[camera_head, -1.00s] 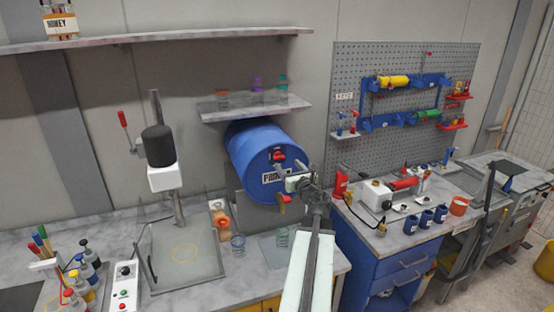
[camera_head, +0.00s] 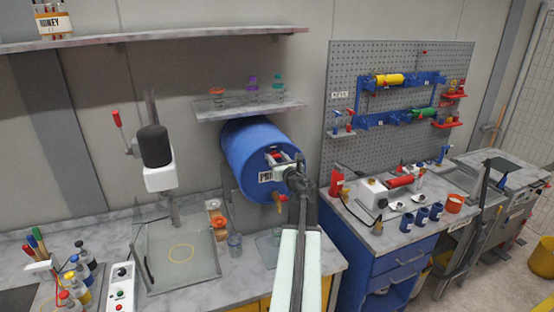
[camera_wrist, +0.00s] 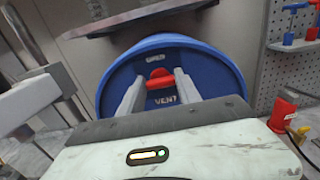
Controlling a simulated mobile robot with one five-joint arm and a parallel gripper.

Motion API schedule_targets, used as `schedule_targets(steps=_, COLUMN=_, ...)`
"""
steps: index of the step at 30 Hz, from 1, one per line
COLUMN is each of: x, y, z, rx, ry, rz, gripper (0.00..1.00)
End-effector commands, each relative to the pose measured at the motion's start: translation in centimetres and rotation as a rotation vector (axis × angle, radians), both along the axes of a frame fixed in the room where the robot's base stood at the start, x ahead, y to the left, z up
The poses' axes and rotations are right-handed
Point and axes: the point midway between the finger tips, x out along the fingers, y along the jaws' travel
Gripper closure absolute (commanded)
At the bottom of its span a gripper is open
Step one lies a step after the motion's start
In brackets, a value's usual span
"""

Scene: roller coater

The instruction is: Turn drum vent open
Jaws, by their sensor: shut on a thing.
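The blue drum (camera_head: 240,150) lies on its side on a stand below a small wall shelf, with its round end toward me. A red vent handle (camera_wrist: 160,78) sits on the upper part of that end in the wrist view, between a label above and the word VENT below. My gripper (camera_wrist: 160,88) has its two pale fingers on either side of the red handle and is shut on it. In the head view my gripper (camera_head: 285,168) is at the drum's end and hides part of its label. A tap with an orange-yellow handle (camera_head: 277,198) hangs lower on the drum's end.
A small shelf (camera_head: 250,108) with several jars is just above the drum. A press-like machine (camera_head: 158,165) stands to the left. A pegboard (camera_head: 390,100) and a blue cabinet with tools are to the right.

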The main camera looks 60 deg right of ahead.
Motion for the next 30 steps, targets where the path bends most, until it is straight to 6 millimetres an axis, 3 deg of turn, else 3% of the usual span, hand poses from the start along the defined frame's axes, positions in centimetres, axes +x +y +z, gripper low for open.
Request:
schedule_targets(steps=11, x=0.03, y=0.04, z=-0.04, rx=0.124, ry=-0.09, rz=0.003, gripper=1.0)
schedule_targets(steps=30, x=-0.1, y=-0.11, z=-0.17, rx=0.602, ry=-0.443, rz=0.003, gripper=1.0)
